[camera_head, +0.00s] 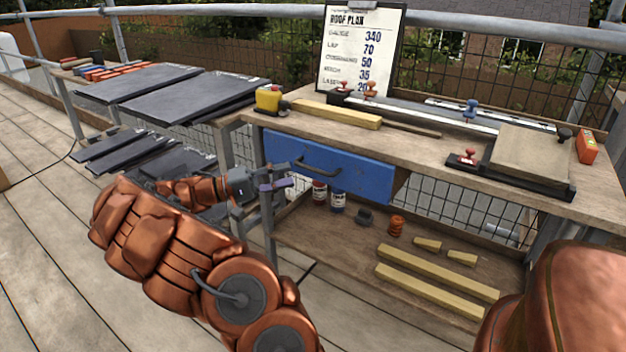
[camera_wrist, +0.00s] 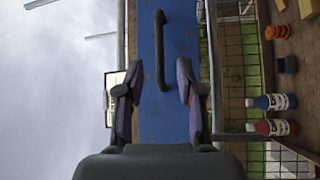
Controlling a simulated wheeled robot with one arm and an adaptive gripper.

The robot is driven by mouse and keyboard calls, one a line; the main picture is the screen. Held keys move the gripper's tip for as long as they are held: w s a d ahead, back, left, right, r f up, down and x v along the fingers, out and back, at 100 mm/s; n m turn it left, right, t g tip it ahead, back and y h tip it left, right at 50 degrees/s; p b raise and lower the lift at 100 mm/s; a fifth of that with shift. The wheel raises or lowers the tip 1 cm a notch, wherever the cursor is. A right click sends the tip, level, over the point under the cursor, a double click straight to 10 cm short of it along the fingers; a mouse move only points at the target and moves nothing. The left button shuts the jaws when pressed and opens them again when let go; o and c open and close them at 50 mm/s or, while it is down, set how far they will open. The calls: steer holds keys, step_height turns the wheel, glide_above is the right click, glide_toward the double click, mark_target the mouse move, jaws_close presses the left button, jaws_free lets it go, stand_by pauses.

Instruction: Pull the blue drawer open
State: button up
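The blue drawer (camera_head: 350,178) sits under the workbench top, its front showing no clear gap from the bench. Its dark bar handle (camera_head: 320,170) is on the front. My gripper (camera_head: 284,184) is in front of the drawer's left part, close to the handle's left end. In the wrist view the drawer front (camera_wrist: 180,30) runs up the middle and the handle (camera_wrist: 160,55) stands ahead, between the lines of the two fingers. My gripper (camera_wrist: 157,97) is open there, one finger on each side, and neither finger visibly touches the handle.
The workbench top (camera_head: 450,150) carries a clipboard (camera_head: 358,55), a yellow tape measure (camera_head: 268,99), stamps and a board. The lower shelf (camera_head: 340,245) holds bottles, an orange spool (camera_head: 397,225) and wood strips. Dark tiles (camera_head: 195,95) lie at left. The deck in front is clear.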

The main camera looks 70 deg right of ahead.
mark_target(313, 169)
steer(key=shift+b+x, duration=1.05)
steer(key=shift+x, duration=2.8)
jaws_close()
